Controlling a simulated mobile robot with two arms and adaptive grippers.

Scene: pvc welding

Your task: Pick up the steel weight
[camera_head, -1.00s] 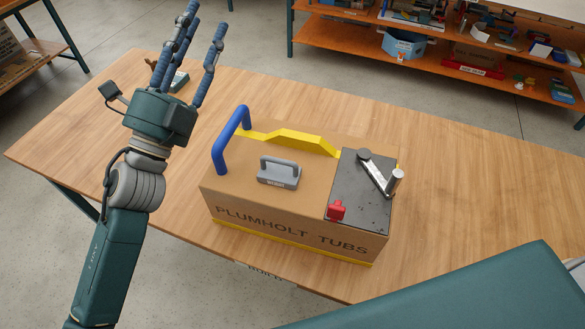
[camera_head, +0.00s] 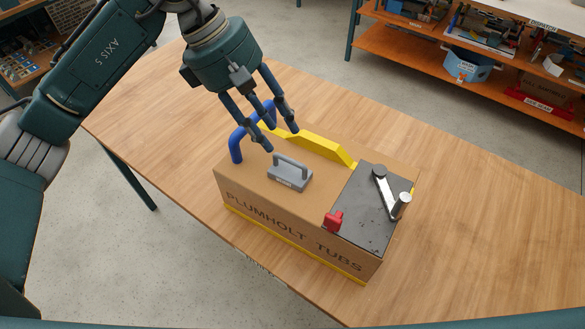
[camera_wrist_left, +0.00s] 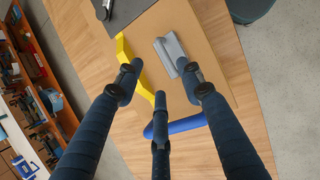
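The steel weight (camera_head: 290,175) is a small grey block with a bar handle. It sits on top of the brown box (camera_head: 300,225) marked PLUMHOLT TUBS. My left gripper (camera_head: 273,128) has three dark blue fingers and points down above the box, just behind and above the weight. Its fingers are spread and empty. In the left wrist view the weight (camera_wrist_left: 172,52) lies beyond the fingertips (camera_wrist_left: 165,90), close to one finger but not between them. My right gripper does not show.
A blue bent pipe (camera_head: 236,145) stands at the box's left end, close to my left fingers. A yellow bar (camera_head: 322,147) runs along the back. A dark plate (camera_head: 365,210) with a red clamp (camera_head: 333,221) and metal lever (camera_head: 385,190) covers the right end. The table (camera_head: 470,220) is clear to the right.

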